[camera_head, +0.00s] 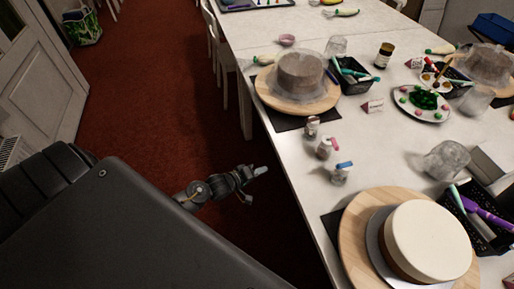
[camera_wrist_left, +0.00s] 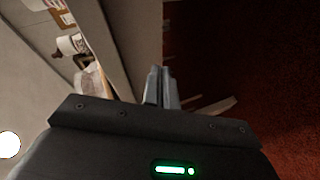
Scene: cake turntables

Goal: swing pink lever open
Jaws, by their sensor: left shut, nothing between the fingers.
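A small clear container with a pink lever-like top (camera_head: 327,145) stands on the white table near its left edge. It is the middle one of three similar small containers; the details of its lever are too small to tell. My left gripper (camera_head: 260,171) is to the left of the table edge, over the red floor, apart from the pink-topped container. Its fingers are shut and empty, and they also show in the left wrist view (camera_wrist_left: 162,88). My right gripper is not in view.
A blue-topped container (camera_head: 341,171) and a greyish one (camera_head: 312,125) flank the pink one. A white cake (camera_head: 426,240) stands on a wooden turntable (camera_head: 355,240) at the front. A covered cake (camera_head: 300,71) stands farther back.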

